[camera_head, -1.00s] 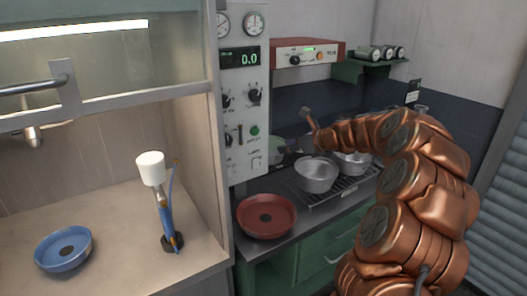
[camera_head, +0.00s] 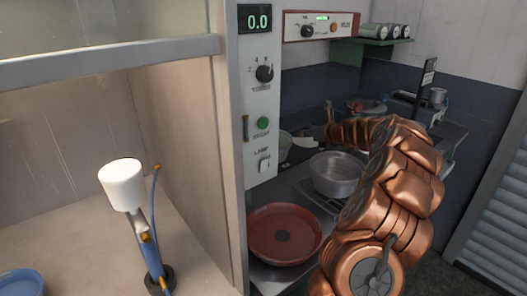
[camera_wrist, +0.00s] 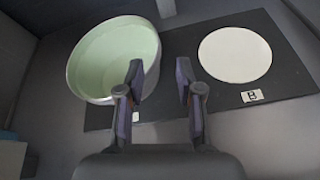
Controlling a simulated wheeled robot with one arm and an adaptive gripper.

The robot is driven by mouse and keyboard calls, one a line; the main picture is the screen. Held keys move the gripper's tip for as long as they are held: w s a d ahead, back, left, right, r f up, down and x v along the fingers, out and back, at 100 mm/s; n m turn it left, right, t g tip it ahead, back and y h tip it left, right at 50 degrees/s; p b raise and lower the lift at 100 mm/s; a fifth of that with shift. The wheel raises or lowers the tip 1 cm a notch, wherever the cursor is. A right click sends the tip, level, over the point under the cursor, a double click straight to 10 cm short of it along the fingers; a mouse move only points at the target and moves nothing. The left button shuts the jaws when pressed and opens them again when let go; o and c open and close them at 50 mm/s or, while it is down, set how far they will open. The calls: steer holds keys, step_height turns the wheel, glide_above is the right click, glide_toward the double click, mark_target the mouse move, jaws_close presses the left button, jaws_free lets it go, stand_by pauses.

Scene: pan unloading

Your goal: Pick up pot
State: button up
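A pale green pot (camera_wrist: 112,62) stands on a dark mat (camera_wrist: 190,108) in the wrist view, its round mouth facing up and its inside looking empty. A greenish pot (camera_head: 284,146), likely the same one, shows partly at the back of the counter in the head view. My gripper (camera_wrist: 160,68) is open in the wrist view. Its left finger overlaps the pot's right side and its right finger is outside the pot, so the right rim lies between them in the picture. I cannot tell whether a finger touches the pot. My arm hides part of the counter.
A metal pot (camera_head: 336,173) sits on a wire rack (camera_head: 318,196), with a red pan (camera_head: 284,248) in front. A white disc (camera_wrist: 235,54) lies on the mat beside the pot. The control panel (camera_head: 262,110) stands left of the counter. A blue pan (camera_head: 20,284) lies far left.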

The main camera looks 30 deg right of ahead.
mark_target(288, 134)
steer(key=shift+x, duration=1.45)
steer(key=shift+a+p+x, duration=0.15)
steer(key=shift+p+x, duration=0.1)
steer(key=shift+x, duration=1.25)
steer(key=shift+a+p+x, duration=0.1)
steer(key=shift+p+x, duration=0.1)
steer(key=shift+x, duration=1.25)
steer(key=shift+r, duration=0.2)
jaws_close()
